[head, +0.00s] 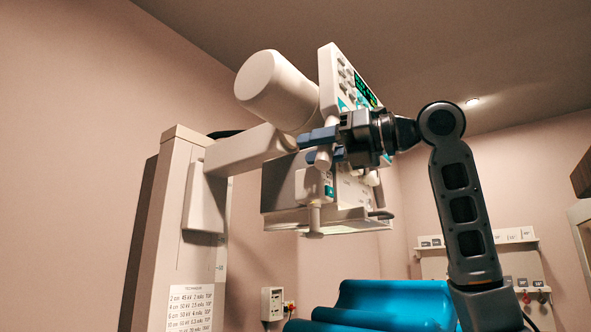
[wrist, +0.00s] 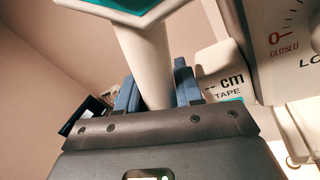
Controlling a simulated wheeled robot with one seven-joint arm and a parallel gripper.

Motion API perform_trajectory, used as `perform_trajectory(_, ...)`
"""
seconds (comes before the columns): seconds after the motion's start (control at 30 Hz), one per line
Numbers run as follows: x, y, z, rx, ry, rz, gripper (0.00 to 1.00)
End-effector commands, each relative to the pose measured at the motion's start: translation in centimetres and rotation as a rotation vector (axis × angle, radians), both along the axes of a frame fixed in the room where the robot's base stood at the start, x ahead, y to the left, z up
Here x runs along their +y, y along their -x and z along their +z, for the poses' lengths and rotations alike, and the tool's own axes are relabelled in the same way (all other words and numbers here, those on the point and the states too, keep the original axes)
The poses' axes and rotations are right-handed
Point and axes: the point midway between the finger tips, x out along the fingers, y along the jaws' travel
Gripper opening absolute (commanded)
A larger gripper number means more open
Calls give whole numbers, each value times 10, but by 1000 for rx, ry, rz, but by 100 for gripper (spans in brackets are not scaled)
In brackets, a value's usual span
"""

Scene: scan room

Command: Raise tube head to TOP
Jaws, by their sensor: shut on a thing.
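The tube head (head: 272,90) is a white cylinder high on a bracket arm (head: 246,151) from a pale column (head: 165,225). A control panel (head: 334,72) with green digits is at its right, and a boxy collimator (head: 287,186) hangs below. My gripper (head: 326,147) is shut on a white handle bar (head: 323,160) below the panel. The wrist view shows the bar (wrist: 148,62) between the two blue-grey fingers. The fingers partly hide the bar. No TOP mark is legible on the column's visible rail.
A technique chart (head: 190,308) is on the column's lower front. A blue padded table (head: 385,303) lies below. A wall box (head: 272,303) and a shelf rail (head: 480,246) are behind. In the wrist view, a tape label (wrist: 224,84) and a CLOSED dial (wrist: 287,42) are close right of the fingers.

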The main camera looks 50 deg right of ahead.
Motion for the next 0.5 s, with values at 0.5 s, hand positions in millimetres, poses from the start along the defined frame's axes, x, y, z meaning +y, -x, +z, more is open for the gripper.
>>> perform_trajectory(0.5, 0, 8, 103, 0, -1, 0, 0)
